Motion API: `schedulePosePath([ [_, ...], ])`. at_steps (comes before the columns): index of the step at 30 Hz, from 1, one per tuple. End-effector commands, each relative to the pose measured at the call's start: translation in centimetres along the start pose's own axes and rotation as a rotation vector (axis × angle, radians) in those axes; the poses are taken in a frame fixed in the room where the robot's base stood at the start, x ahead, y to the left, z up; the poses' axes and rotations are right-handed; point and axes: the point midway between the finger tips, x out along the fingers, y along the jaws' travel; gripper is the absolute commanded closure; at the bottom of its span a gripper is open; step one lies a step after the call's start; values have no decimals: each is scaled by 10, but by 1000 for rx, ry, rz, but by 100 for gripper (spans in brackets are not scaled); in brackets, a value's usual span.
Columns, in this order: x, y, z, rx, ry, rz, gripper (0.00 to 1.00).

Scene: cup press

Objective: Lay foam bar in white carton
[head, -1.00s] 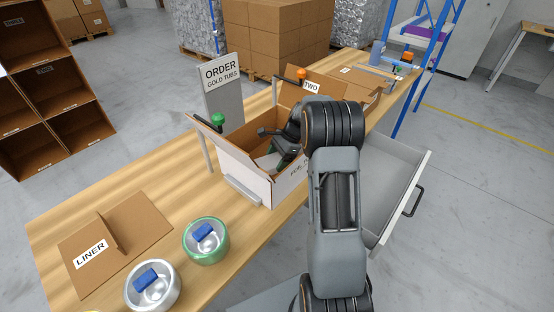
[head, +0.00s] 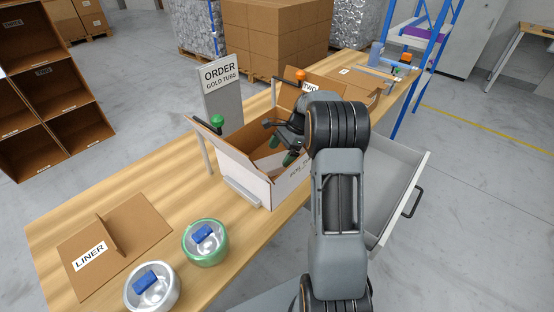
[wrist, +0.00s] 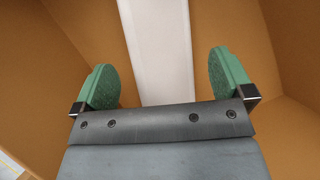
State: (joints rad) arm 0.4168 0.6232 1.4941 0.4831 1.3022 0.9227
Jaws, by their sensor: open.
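The white carton (head: 252,183) stands on the bench with its brown inside showing and its flaps open. My gripper (head: 282,151) is at the carton's opening, with its green fingers reaching inside. In the wrist view my gripper (wrist: 164,75) is open, with its fingers spread wide. The white foam bar (wrist: 160,45) lies inside the carton and runs lengthwise between the fingers, with a gap on each side. Its near end is hidden behind the gripper body.
A green tub (head: 206,243) and a silver tub (head: 152,288), each with a blue piece inside, stand at the front. A cardboard liner (head: 115,240) lies at left. An order sign (head: 221,95) stands behind the carton. An open drawer (head: 392,190) juts out at right.

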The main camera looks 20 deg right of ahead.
Motion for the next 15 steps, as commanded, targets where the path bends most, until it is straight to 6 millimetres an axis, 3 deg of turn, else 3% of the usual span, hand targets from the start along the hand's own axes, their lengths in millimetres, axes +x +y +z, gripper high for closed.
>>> schedulePosePath([
  [6,-44,0,0,-1,2,-3,1],
  [15,-77,0,0,0,1,0,1],
])
